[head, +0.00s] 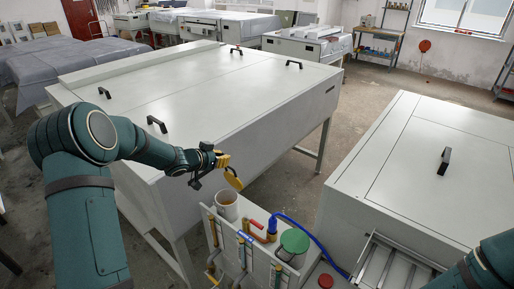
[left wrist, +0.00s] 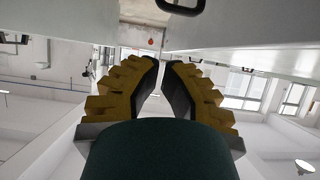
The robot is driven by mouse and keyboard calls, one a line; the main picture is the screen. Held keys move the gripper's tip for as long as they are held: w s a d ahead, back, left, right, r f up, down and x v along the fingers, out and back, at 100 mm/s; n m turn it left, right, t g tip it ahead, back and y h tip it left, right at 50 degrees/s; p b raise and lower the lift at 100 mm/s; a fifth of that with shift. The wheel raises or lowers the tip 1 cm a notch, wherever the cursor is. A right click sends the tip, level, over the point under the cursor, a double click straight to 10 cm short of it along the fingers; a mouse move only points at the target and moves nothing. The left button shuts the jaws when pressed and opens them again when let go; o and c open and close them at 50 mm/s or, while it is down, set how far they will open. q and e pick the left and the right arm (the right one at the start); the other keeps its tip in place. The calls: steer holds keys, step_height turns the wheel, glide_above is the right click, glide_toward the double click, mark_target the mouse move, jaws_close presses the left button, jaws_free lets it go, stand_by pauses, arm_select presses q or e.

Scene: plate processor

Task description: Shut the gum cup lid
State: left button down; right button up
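The gum cup (head: 227,207) is a cream cup with a brownish inside, at the back left of the white plate processor's side rack. Its mouth is open. My right gripper is out of view; only part of the right arm shows at lower right.
A green round lid (head: 294,240) covers another container to the right. A red-handled valve (head: 256,229), a blue hose (head: 300,224) and a red cap (head: 326,281) sit nearby. A large white machine (head: 200,90) stands behind the left arm, and another white cabinet (head: 425,160) stands right.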

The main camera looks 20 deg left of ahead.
arm_select(q)
glide_above(233, 175)
steer(key=shift+w+a+f+b, duration=0.1)
steer(key=shift+w+f+b, duration=0.15)
steer(key=shift+f, duration=1.1)
steer(key=shift+w+f+b, duration=0.1)
steer(key=shift+w+f, duration=0.1)
steer(key=shift+f, duration=1.15)
